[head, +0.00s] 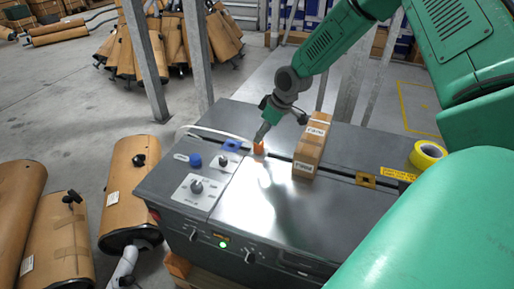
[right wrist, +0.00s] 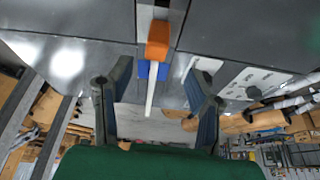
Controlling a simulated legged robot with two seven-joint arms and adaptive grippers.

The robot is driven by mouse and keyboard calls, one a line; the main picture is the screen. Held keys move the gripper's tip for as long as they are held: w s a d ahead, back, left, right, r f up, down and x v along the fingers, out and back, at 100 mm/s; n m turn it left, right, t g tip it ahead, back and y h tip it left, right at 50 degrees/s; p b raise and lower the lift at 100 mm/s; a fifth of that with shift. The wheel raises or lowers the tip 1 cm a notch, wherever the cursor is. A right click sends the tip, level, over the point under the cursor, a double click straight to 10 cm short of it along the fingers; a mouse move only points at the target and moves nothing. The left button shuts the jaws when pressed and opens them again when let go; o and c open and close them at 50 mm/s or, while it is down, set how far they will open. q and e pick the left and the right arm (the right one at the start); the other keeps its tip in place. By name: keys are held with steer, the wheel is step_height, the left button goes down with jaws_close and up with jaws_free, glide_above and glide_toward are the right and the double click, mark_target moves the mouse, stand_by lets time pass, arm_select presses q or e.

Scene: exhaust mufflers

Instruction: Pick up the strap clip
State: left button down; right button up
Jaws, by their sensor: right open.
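A small orange clip (head: 259,147), which I take to be the strap clip, sits on the dark strapping machine top (head: 300,215) left of a cardboard box. A white strap (head: 215,132) reaches to it. In the right wrist view the orange clip (right wrist: 158,38) lies beyond the fingertips, with the white strap (right wrist: 150,100) running between the fingers. My right gripper (head: 262,136) is just above the clip in the head view. In the wrist view the gripper (right wrist: 157,75) is open with nothing held between its fingers. My left gripper is not in view.
A cardboard box (head: 312,145) stands close right of the clip. A yellow tape roll (head: 428,153) is far right. The front of the machine top is clear.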

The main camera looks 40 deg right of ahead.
mark_target(259, 148)
steer(key=x, duration=0.2)
steer(key=d+b+x, duration=0.1)
steer(key=x, duration=0.2)
steer(key=shift+d+f, duration=0.1)
steer(key=shift+f, duration=0.15)
steer(key=shift+w+f, duration=0.1)
steer(key=shift+f, duration=0.05)
steer(key=shift+a+r, duration=0.2)
steer(key=shift+a, duration=0.1)
steer(key=shift+c, duration=1.3)
steer(key=c, duration=0.7)
steer(key=shift+d+f, duration=0.1)
jaws_close()
